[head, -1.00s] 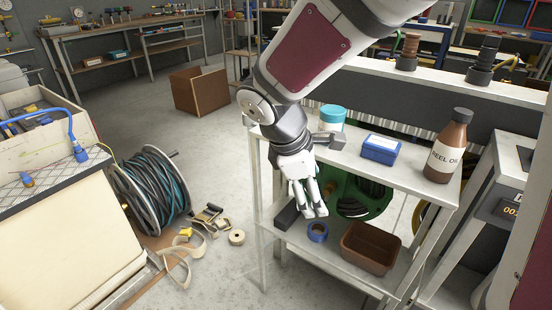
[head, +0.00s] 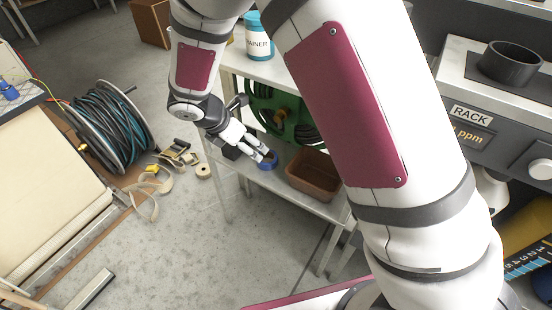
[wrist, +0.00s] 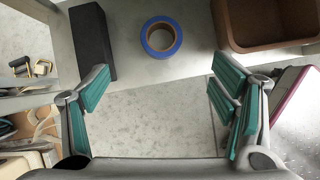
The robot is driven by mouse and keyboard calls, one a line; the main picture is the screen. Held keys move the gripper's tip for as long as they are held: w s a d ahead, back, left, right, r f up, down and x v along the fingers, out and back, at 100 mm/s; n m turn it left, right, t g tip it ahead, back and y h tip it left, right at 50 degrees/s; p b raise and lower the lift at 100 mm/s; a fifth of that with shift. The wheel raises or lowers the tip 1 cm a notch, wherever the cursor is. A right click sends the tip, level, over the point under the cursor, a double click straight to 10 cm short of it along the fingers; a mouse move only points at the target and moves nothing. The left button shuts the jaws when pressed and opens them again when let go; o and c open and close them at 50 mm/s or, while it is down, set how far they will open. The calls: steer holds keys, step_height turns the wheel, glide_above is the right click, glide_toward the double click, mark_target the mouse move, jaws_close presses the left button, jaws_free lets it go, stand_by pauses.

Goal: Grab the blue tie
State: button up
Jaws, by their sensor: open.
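A blue ring (wrist: 161,53), like a roll of tape with a tan inner core, lies flat on the lower shelf (wrist: 190,22). It is the only blue thing by my gripper; I see no other blue tie. In the wrist view my gripper (wrist: 160,88) is open and empty, its teal-padded fingers wide apart. The ring lies ahead of the fingertips, roughly centred between them and not enclosed. In the head view my gripper (head: 262,154) is at the ring (head: 269,167) and partly covers it; contact cannot be told.
A black block (wrist: 92,42) lies left of the ring and a brown bin (wrist: 230,42) stands to its right. The upper shelf (head: 275,72) is above, with a green reel (head: 265,110) behind. A cable reel (head: 105,125) and loose straps (head: 150,190) are on the floor.

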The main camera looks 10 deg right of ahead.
mark_target(266, 158)
steer(key=b+x, duration=0.5)
steer(key=x, duration=0.8)
steer(key=shift+s, duration=0.1)
steer(key=shift+r, duration=0.1)
steer(key=c, duration=1.2)
